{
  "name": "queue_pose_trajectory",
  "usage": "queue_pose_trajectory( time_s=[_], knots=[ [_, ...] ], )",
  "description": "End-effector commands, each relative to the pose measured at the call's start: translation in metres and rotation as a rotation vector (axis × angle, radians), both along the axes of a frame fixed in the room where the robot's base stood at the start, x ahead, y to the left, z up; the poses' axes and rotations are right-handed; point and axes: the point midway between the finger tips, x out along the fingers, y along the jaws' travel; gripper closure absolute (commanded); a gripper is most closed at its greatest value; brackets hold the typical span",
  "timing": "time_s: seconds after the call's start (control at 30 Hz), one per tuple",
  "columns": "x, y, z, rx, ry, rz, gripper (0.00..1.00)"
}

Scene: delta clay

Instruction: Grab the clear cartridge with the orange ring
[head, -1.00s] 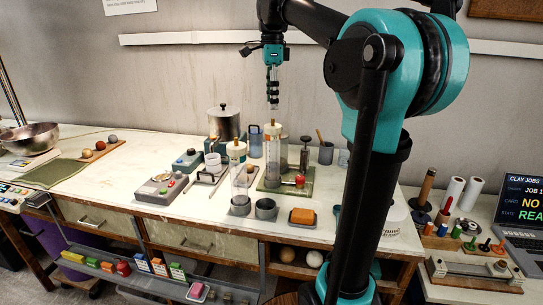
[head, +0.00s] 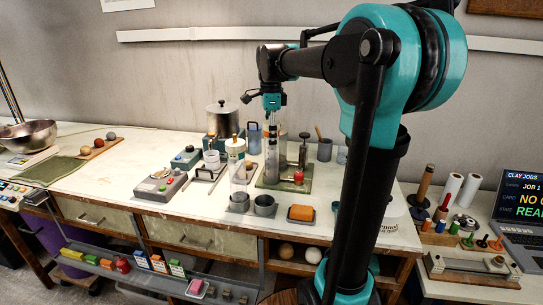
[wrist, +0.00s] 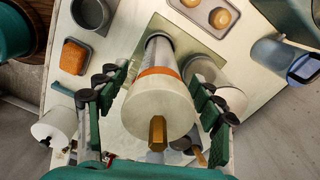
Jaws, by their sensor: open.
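The clear cartridge with the orange ring (wrist: 157,75) stands in the middle of the wrist view, seen from above, with a pale round cap and a brass hex tip towards me. My gripper (wrist: 158,95) is open, one finger on each side of the cartridge, with gaps visible. In the head view my gripper (head: 272,128) points down over its top and hides the cap.
A grey cup (head: 264,205) and an orange block (head: 301,212) on a tray lie at the front edge.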

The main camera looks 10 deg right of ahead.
Motion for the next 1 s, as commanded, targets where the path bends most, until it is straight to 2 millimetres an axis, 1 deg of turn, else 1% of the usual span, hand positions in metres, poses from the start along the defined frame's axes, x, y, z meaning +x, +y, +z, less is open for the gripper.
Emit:
queue_pose_trajectory(
  time_s=[0.03, 0.13, 0.4, 0.93, 1.0],
  knots=[
    [0.000, 0.000, -0.007, 0.000, 0.000, 0.000, 0.34],
    [-0.001, 0.000, -0.015, 0.000, 0.000, 0.000, 0.34],
    [-0.001, 0.000, -0.017, 0.000, 0.000, 0.000, 0.34],
    [-0.001, 0.000, -0.017, 0.000, 0.000, 0.000, 0.99],
    [-0.001, 0.000, -0.017, 0.000, 0.000, 0.000, 1.00]
  ],
)
